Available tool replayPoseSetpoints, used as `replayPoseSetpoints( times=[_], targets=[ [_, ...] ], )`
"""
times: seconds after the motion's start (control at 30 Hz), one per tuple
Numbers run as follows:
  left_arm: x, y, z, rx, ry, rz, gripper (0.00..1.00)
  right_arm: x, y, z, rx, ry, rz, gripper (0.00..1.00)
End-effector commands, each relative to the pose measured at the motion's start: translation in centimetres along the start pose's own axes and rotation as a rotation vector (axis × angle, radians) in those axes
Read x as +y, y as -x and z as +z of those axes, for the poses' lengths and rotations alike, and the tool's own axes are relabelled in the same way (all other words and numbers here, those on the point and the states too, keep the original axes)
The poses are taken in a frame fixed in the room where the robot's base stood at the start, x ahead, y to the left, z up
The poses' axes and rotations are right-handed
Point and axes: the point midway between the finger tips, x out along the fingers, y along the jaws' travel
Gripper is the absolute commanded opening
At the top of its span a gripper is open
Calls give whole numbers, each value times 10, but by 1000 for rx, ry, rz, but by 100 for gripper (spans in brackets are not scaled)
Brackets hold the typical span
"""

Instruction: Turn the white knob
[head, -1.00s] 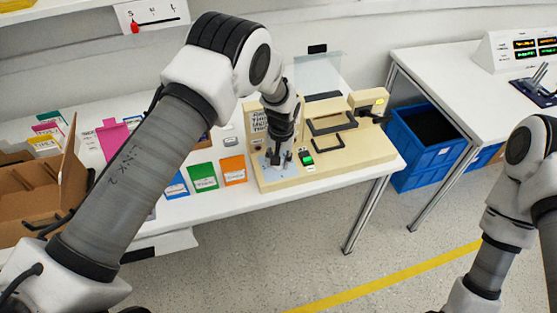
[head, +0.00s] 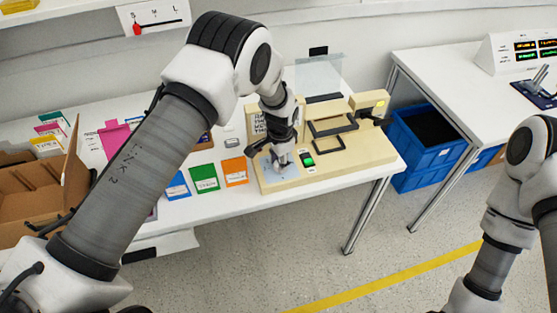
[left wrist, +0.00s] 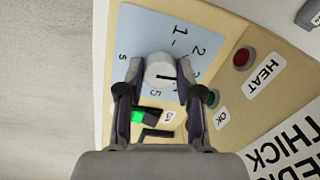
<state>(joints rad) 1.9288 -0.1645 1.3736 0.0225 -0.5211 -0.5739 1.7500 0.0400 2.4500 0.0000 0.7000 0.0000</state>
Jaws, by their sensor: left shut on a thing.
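The white knob (left wrist: 160,71) is round with a dark pointer line and sits on a pale blue numbered dial plate (left wrist: 150,28) on a beige machine (head: 375,155). In the left wrist view the dark fingers of my left gripper (left wrist: 157,82) are on both sides of the knob, shut on it. In the head view my left gripper (head: 281,161) is down at the dial plate, and the knob is mostly hidden by it. My right arm is at the right edge; its gripper is out of view.
A green-lit switch (head: 307,160) is right beside the dial. Black handles (head: 333,126) stand on the machine farther right. Coloured cards (head: 205,178) lie left of it, and a cardboard box (head: 40,190) is at far left. Blue crates (head: 425,150) stand on the floor.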

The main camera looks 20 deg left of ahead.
Motion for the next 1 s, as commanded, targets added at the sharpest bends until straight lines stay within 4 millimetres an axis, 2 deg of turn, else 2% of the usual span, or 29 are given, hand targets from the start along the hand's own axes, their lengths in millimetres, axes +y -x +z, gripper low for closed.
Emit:
replayPoseSetpoints(
  times=[0.23,0.67,0.7,0.73,0.77,1.0],
  targets=[
    [2,-4,2,-1,-63,4,1,0,1,0,0,0,0,0],
    [3,-4,2,-2,-71,5,1,0,1,0,0,0,0,0],
    [3,-4,2,-2,-71,5,46,0,1,0,0,0,0,0],
    [3,-4,2,-2,-71,5,57,0,1,0,0,0,0,0],
    [3,-4,2,-1,-71,5,61,0,1,0,0,0,0,0],
    [1,-2,1,1,-71,2,61,0,1,0,0,0,0,0]
  ],
)
